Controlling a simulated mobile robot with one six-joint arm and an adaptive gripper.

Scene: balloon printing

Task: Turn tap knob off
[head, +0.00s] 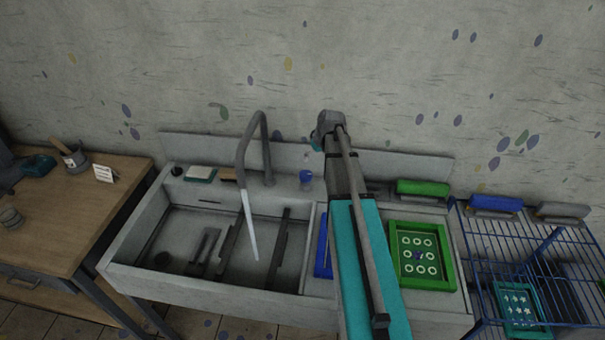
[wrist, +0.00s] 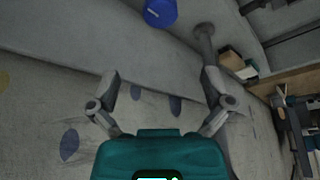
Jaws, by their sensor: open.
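The blue tap knob (head: 306,177) sits on the sink's back ledge, right of the grey tap (head: 266,150). A pale stream of water (head: 249,225) runs from the spout into the basin. In the wrist view the knob (wrist: 160,12) is at the top edge, partly cut off. My gripper (wrist: 161,73) is open and empty, its two fingers spread apart and pointing toward the knob without touching it. In the head view my arm reaches to the back wall, and the gripper there is mostly hidden behind the wrist, just above and right of the knob.
The tap's base stands close beside my right-hand finger in the wrist view. A sponge (head: 200,174) lies left of the tap. Right of my arm are a green-framed screen (head: 450,270) and a blue wire rack (head: 480,245). A wooden table (head: 90,205) stands left.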

